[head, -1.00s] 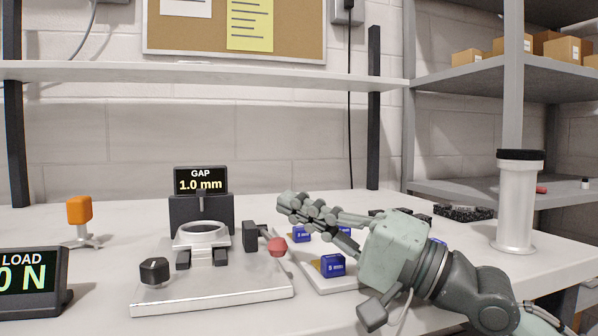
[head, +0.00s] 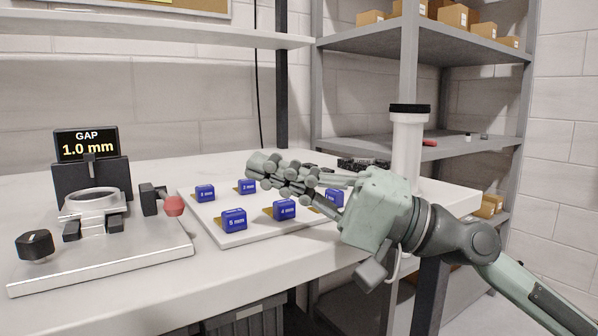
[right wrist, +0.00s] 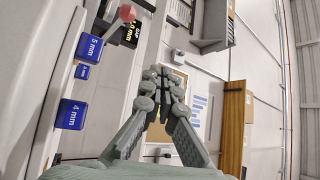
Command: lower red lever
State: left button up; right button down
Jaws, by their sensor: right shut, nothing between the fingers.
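The red lever (head: 173,206) is a red knob on a dark pivot block at the right side of the metal mirror fixture (head: 110,255). The knob also shows at the top of the right wrist view (right wrist: 127,13). The fixture carries a ring mount (head: 90,198), a black knob (head: 35,245) and a GAP display (head: 86,145) reading 1.0 mm. My right gripper (head: 255,165) is shut and empty, held above the white board to the right of the lever and apart from it. Its closed fingers also show in the right wrist view (right wrist: 160,80). My left gripper is not in view.
A white board (head: 240,240) beside the fixture holds several blue blocks marked in mm, such as the 5 mm block (head: 234,220). A white cylinder with a black cap (head: 408,145) stands behind my right arm. Grey shelves (head: 430,40) with boxes are at the back right.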

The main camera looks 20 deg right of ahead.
jog(key=shift+s+d, duration=0.5)
jog(key=shift+d, duration=0.2)
jog(key=shift+s+d, duration=0.45)
jog(key=shift+d, duration=0.25)
